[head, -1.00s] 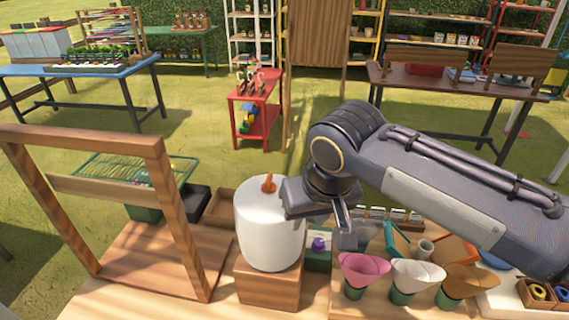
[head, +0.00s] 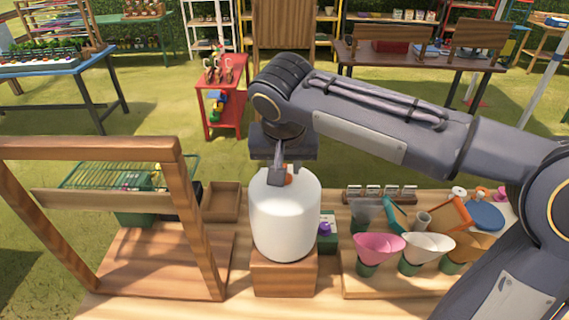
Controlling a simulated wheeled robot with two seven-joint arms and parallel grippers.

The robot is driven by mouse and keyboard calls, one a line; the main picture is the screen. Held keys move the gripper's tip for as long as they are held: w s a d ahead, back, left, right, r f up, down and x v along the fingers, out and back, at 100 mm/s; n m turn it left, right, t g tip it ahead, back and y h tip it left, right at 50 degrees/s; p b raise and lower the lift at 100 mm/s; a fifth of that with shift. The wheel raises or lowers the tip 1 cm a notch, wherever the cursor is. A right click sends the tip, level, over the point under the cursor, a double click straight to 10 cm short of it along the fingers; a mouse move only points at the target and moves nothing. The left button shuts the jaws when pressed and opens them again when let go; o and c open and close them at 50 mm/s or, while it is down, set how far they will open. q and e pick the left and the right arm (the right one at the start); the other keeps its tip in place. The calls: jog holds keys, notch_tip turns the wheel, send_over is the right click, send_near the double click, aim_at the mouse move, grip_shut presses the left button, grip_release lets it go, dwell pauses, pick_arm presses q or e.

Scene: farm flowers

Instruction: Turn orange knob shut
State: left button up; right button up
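The orange knob (head: 289,175) is on top of a white cylindrical tank (head: 285,217), which stands on a wooden block (head: 283,273) on the table. My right gripper (head: 280,176) points down at the top of the tank, right at the knob. Its fingers cover most of the knob, and only a small orange patch shows beside them. I cannot tell whether the fingers are closed on the knob or only around it. My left gripper is not in view.
A wooden frame (head: 190,215) stands left of the tank. Pink (head: 379,246) and white (head: 427,246) funnels stand to its right, near a small green box (head: 327,238) with a purple part. An empty wooden tray (head: 222,202) lies behind left.

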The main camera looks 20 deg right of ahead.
jog(key=shift+w+f, duration=0.1)
jog(key=shift+f, duration=0.25)
grip_shut()
